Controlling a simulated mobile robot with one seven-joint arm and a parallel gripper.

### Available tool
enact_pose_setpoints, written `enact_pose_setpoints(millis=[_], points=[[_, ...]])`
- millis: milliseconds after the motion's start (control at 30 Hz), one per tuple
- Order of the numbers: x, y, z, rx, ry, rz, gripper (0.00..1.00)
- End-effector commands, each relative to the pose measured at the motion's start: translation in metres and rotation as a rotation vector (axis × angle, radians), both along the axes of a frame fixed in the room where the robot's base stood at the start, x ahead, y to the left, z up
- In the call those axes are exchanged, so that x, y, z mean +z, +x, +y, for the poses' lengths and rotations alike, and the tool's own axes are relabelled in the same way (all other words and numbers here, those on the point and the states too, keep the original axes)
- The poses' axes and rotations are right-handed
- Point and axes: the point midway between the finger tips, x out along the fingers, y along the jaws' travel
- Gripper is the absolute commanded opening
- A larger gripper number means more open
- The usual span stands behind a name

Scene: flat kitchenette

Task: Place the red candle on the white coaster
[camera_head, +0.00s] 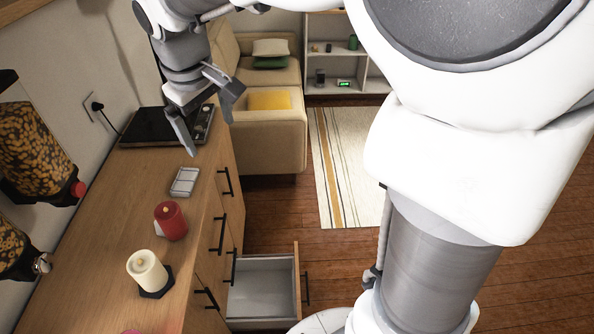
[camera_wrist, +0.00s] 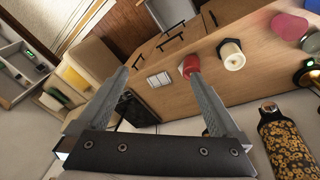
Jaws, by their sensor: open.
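The red candle (camera_head: 171,221) stands upright on the wooden counter; in the wrist view the red candle (camera_wrist: 190,64) shows just beyond the right fingertip. A flat white rectangular piece with dividing lines (camera_head: 184,181), apparently the white coaster, lies on the counter a little behind the candle. It also shows in the wrist view (camera_wrist: 159,79), between the fingertips. My gripper (camera_head: 209,122) is open and empty, above the counter and beyond the white piece in the head view. Its two fingers (camera_wrist: 158,74) are wide apart and appear clear of both objects.
A cream candle (camera_head: 148,272) stands on a dark coaster (camera_head: 157,290) nearer the front. A black hob (camera_head: 160,127) lies at the counter's far end. Dispensers (camera_head: 35,150) line the left wall. A drawer (camera_head: 262,290) stands open below the counter's right edge.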

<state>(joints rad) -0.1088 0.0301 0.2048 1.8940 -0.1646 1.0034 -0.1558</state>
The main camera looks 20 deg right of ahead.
Motion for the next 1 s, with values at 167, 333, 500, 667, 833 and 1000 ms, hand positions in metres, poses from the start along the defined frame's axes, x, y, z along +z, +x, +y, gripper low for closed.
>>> enact_pose_setpoints(millis=[167,333,500,667,833,1000], points=[[0.019,-0.043,-0.033,-0.116,0.032,-0.062,1.0],[0.027,-0.084,-0.059,-0.223,0.075,-0.117,1.0],[0.026,-0.125,-0.08,-0.329,0.132,-0.171,1.0],[0.018,-0.159,-0.093,-0.417,0.19,-0.215,1.0],[0.009,-0.18,-0.1,-0.474,0.236,-0.244,1.0],[0.005,-0.187,-0.101,-0.494,0.253,-0.252,1.0]])
